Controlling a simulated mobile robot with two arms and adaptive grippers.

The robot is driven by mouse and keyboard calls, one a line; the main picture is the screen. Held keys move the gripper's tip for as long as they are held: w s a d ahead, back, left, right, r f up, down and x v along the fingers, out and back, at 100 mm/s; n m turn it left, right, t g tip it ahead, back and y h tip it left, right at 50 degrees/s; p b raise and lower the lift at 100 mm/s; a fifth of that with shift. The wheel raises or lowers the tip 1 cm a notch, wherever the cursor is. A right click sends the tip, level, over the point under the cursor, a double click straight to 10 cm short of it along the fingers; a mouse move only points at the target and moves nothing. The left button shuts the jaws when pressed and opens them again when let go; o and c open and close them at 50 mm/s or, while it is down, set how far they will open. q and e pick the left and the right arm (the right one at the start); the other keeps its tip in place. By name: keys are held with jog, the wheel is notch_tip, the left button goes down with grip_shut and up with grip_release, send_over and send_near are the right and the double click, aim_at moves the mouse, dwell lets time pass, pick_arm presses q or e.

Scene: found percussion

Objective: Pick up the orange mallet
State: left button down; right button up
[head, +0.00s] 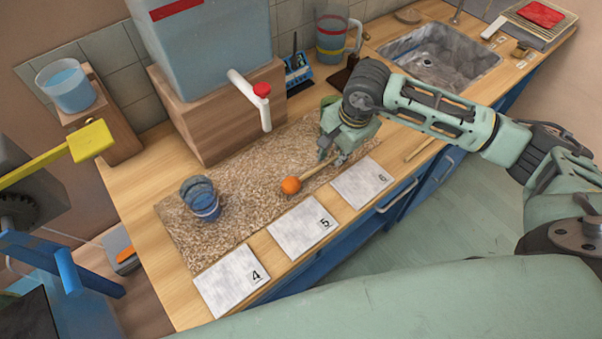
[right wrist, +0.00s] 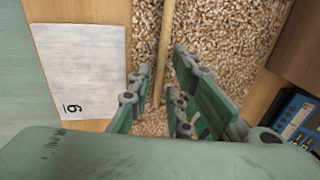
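The orange mallet (head: 291,185) lies on the speckled mat (head: 245,155), its round orange head toward the lower left and its thin wooden handle running up and right. My right gripper (head: 332,157) is low over the mat at the handle. In the right wrist view the handle (right wrist: 166,40) runs between the fingers of my right gripper (right wrist: 162,68). The fingers stand apart with gaps beside the handle, so it is open. The mallet's head is outside that view. My left gripper is not in view.
Cards numbered 4 (head: 232,280), 5 (head: 301,228) and 6 (head: 362,182) lie along the front edge. A large water tank (head: 205,55) on a wooden block has a red-topped tap above the mat. The sink (head: 438,58) is at the back right.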

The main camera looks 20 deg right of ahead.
jog(key=shift+w+a+f, duration=0.1)
jog(key=shift+f, duration=0.35)
grip_shut()
jog(key=shift+r, duration=0.15)
